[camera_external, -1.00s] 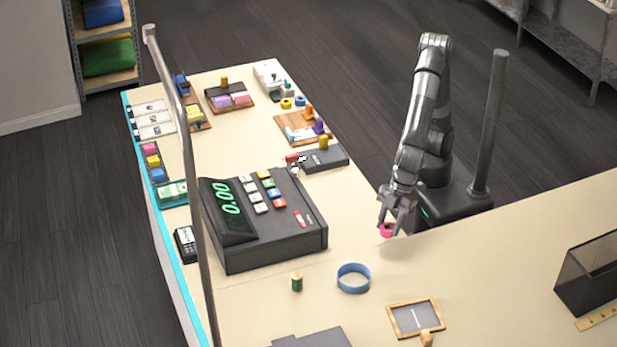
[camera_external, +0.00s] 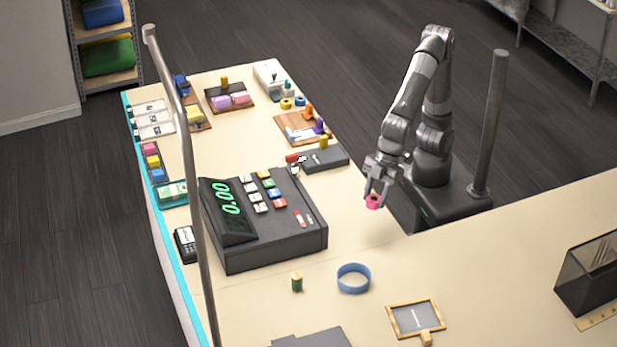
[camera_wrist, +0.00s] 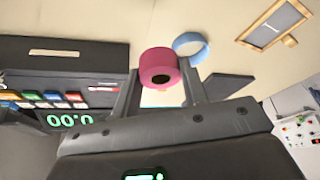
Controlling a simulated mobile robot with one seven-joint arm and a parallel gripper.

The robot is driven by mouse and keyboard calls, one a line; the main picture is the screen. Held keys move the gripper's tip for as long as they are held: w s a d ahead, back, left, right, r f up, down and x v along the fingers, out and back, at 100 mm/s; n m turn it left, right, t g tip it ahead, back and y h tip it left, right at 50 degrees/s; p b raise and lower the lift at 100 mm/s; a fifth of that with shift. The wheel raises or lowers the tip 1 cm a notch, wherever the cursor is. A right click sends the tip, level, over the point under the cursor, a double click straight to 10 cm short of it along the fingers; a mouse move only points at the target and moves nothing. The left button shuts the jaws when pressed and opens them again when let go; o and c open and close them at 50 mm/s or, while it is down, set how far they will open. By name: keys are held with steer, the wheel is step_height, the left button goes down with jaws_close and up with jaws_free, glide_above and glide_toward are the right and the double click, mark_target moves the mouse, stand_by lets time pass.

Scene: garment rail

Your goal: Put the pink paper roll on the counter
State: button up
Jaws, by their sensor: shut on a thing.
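The pink paper roll (camera_external: 373,202) is a small ring-shaped roll held between the fingertips of my gripper (camera_external: 376,192). In the external view it appears a little above the counter (camera_external: 450,270), to the right of the cash register. In the wrist view the pink roll (camera_wrist: 159,68) sits between the two fingers of my gripper (camera_wrist: 160,88), with its dark centre hole facing the camera. My gripper is shut on the roll. The pale counter (camera_wrist: 110,18) fills the background there.
The black cash register (camera_external: 270,225) stands left of my gripper. A blue ring (camera_external: 353,278), a green spool (camera_external: 297,282) and a wood-framed slate (camera_external: 415,318) lie toward the front. A dark box (camera_external: 590,275) stands far right.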

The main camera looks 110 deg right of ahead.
steer(key=w+d+m, duration=0.2)
steer(key=w+d, duration=0.6)
steer(key=d, duration=0.3)
steer(key=w+d+m+h, duration=0.1)
steer(key=w+d+m, duration=0.15)
steer(key=d, duration=1.55)
steer(key=w+d+m+h, duration=0.15)
steer(key=w+d, duration=0.25)
steer(key=d, duration=1.4)
steer(key=s+d+m+h, duration=0.15)
steer(key=s+d, duration=0.35)
steer(key=d, duration=0.8)
steer(key=s+d+m, duration=0.3)
steer(key=s+d, duration=0.2)
steer(key=d, duration=0.7)
steer(key=s+d+m, duration=0.2)
steer(key=s+d, duration=1.1)
steer(key=d, duration=0.1)
steer(key=w+a+f, duration=0.1)
steer(key=w+f, duration=0.2)
steer(key=f, duration=0.1)
steer(key=w+a+f, duration=0.1)
steer(key=w+f, duration=0.3)
steer(key=w+a+f, duration=0.1)
steer(key=w+f, duration=0.3)
steer(key=shift+w+a, duration=0.2)
steer(key=shift+h, duration=0.3)
steer(key=shift+f, duration=2)
